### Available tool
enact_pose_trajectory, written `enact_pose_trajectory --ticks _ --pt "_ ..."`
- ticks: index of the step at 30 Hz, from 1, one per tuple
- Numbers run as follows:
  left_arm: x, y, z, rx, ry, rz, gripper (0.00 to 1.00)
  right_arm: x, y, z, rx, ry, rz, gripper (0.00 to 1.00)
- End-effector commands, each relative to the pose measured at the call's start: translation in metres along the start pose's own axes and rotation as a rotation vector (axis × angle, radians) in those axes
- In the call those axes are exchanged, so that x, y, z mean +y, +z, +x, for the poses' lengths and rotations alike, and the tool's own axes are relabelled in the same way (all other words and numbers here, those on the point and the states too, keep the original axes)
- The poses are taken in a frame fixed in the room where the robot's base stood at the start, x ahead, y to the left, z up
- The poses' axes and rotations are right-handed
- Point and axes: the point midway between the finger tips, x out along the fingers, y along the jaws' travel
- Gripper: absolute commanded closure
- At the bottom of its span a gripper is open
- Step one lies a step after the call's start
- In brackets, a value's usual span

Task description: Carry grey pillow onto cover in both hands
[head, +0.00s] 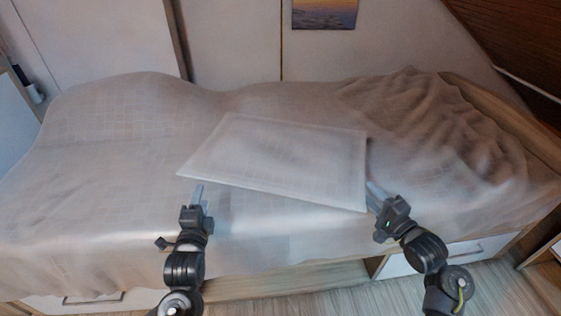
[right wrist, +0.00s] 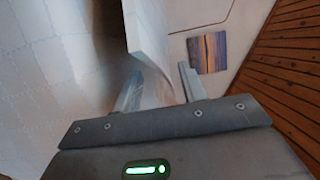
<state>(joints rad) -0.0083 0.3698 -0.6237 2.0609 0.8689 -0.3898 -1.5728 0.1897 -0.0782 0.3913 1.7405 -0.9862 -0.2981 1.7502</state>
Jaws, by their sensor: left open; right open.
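The grey pillow (head: 285,158) is a thin, flat, pale slab over the middle of the cover (head: 110,130). The cover is a light, rumpled cloth spread over the bed. My left gripper (head: 198,194) is open at the pillow's near left side; whether it touches is unclear. My right gripper (head: 374,194) is open at the pillow's near right corner. In the right wrist view the pillow's edge (right wrist: 148,40) reaches between the open fingers (right wrist: 160,90), with a dark shadow on the cover (right wrist: 45,80) beside it. I cannot tell whether the pillow lies fully on the cover.
The cover is bunched in folds (head: 430,130) at the right and raised in a mound at the left. The wall with a small picture (head: 325,13) stands behind the bed. Drawers (head: 440,255) are below the front edge, above wooden floor (head: 370,300).

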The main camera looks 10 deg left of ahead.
Motion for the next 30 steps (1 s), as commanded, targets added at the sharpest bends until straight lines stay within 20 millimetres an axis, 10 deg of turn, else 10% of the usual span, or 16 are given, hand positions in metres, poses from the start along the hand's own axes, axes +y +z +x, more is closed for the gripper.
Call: enact_pose_trajectory --ticks 12,30 --pt "0.0 0.0 0.0 0.001 0.0 0.0 0.51 0.0 0.0 -0.064 0.001 0.001 -0.002 0.58" --pt "0.0 0.0 0.0 0.0 0.0 -0.021 0.51 0.0 0.0 -0.068 0.0 0.001 -0.025 0.58"
